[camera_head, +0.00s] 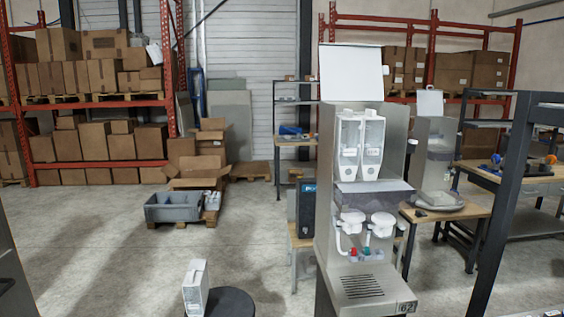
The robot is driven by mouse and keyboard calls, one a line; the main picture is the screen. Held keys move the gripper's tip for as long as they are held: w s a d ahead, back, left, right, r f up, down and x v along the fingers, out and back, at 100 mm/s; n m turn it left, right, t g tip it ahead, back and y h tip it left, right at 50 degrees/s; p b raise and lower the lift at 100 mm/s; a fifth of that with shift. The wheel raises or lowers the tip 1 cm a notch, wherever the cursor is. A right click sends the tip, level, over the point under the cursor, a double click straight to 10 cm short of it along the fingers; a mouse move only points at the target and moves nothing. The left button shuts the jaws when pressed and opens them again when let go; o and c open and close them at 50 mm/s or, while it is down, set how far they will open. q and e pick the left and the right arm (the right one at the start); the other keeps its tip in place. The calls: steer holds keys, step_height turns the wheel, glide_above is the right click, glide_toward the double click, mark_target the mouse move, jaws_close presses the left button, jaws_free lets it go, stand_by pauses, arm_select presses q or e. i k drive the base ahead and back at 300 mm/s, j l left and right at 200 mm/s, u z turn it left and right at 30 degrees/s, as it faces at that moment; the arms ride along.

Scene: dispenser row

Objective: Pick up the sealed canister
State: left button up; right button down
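A white, box-shaped canister (195,290) with a closed top stands upright at the bottom of the head view, left of centre. Its lower end is close to the frame's bottom edge. It is beside or on a dark round top (232,303); I cannot tell which. Two similar whitish canisters, a left one (349,145) and a right one (371,145), sit side by side in the open upper part of a metal dispenser (326,200). Neither of my grippers shows in the view.
The dispenser's lid (351,72) is raised. A second dispenser (431,150) stands behind on a wooden table. A grey crate (173,212) is on the floor at left, with small white containers (211,200) beside it. A dark post (505,200) crosses the right.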

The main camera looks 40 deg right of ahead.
mark_target(374, 126)
steer(key=z, duration=1.6)
